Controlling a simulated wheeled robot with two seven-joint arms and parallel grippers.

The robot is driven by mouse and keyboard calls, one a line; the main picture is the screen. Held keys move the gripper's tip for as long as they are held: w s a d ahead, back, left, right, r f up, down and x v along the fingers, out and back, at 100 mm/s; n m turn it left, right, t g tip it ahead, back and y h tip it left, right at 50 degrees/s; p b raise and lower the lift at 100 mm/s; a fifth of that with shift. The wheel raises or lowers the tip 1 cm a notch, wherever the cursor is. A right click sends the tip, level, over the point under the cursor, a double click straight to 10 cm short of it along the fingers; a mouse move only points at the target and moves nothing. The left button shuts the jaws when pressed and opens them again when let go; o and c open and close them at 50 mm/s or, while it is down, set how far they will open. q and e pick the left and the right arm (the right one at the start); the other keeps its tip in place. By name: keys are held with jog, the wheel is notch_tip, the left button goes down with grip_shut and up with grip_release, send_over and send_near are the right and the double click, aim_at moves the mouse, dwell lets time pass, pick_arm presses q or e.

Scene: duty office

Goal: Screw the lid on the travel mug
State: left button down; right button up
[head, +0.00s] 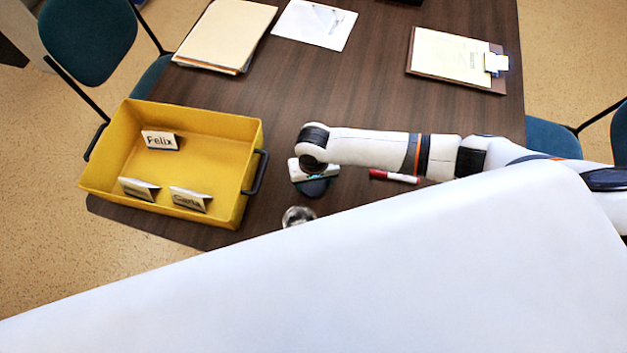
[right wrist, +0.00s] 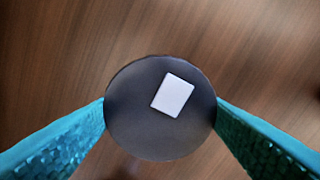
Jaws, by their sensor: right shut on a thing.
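The lid (right wrist: 140,125), a dark grey disc with a white rectangular patch on top, sits between the two teal fingers of my right gripper (right wrist: 160,112) in the right wrist view. The fingers touch it on both sides. In the head view my right gripper (head: 316,186) points down over the table, and my own wrist mostly hides the lid. The travel mug (head: 298,215) seems to be the round, silvery thing just nearer than the gripper; its lower part is hidden. The lid appears apart from it. My left gripper is not in view.
A yellow tray (head: 255,142) with several name plates stands at left. A red and white marker (head: 393,176) lies right of the gripper, under the arm. Folders (head: 225,33), a paper sheet (head: 314,23) and a clipboard (head: 458,58) lie farther back. A large white surface blocks the lower view.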

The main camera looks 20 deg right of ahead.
aim_at(314, 183)
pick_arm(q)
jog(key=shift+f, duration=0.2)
pick_arm(e)
notch_tip(314, 183, up, 10)
dwell(0.3)
